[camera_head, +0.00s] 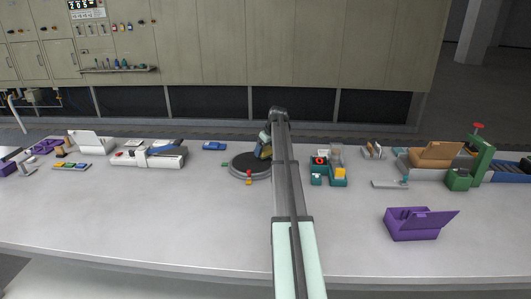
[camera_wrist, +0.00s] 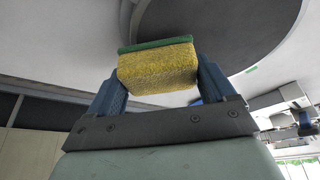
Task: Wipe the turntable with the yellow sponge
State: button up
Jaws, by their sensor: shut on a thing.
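The turntable (camera_head: 244,164) is a dark round disc with a grey rim on the grey table, left of my arm. In the wrist view its dark surface (camera_wrist: 205,30) fills the upper part, beyond the sponge. My gripper (camera_wrist: 157,76) is shut on the yellow sponge (camera_wrist: 158,70), which has a green layer along one face. The two blue fingers grip it at its sides. In the head view my gripper (camera_head: 264,144) and the sponge are at the turntable's right side, partly hidden by my arm. I cannot tell whether the sponge touches the disc.
A small red and yellow piece (camera_head: 248,178) stands at the turntable's front edge. A blue toy car (camera_head: 214,146) lies behind it to the left. A teal fixture (camera_head: 316,180) stands right of my arm. A purple open box (camera_head: 412,230) is at front right. The front left table is clear.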

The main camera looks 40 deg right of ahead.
jog(key=shift+r, duration=2.2)
jog(key=shift+r, duration=1.5)
